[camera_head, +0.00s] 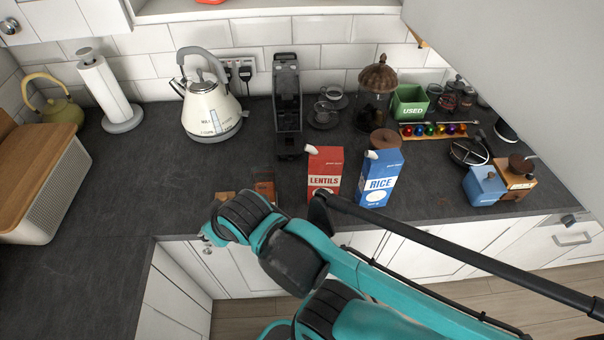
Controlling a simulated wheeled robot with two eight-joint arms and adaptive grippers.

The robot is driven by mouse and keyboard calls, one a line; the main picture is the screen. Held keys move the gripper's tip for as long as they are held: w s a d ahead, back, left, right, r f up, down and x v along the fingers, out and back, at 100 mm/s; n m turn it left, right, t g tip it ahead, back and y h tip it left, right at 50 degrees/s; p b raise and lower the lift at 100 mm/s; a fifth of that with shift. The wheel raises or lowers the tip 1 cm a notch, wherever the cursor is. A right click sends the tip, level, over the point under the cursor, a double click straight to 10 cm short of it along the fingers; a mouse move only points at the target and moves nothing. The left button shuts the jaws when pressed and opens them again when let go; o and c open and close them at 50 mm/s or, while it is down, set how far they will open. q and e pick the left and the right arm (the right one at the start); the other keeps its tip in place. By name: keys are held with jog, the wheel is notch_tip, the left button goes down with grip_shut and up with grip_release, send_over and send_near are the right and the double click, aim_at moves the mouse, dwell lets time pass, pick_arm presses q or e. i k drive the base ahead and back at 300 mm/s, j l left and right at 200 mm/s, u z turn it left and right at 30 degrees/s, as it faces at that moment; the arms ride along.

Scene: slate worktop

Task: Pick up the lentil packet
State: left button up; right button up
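The lentil packet (325,168) is a red carton with a white label and a pale spout at its top left. It stands upright on the slate worktop (135,180), near the front edge. A blue rice carton (380,178) stands close to its right. A teal and black arm of mine crosses the lower middle, in front of the worktop edge. No gripper fingers can be made out, and nothing visibly holds the lentil packet. Its lowest part is close to a dark bar that passes in front.
A small brown box (265,188) is left of the packet, partly hidden by my arm. A black coffee machine (287,95) stands behind, and a cream kettle (210,108) farther left.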

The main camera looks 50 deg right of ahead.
aim_at(326, 164)
jog(key=z, duration=2.05)
jog(key=k+l+u, duration=0.2)
jog(key=l, duration=0.15)
jog(key=k+l+u, duration=0.2)
jog(key=i+l, duration=0.05)
jog(key=l, duration=0.05)
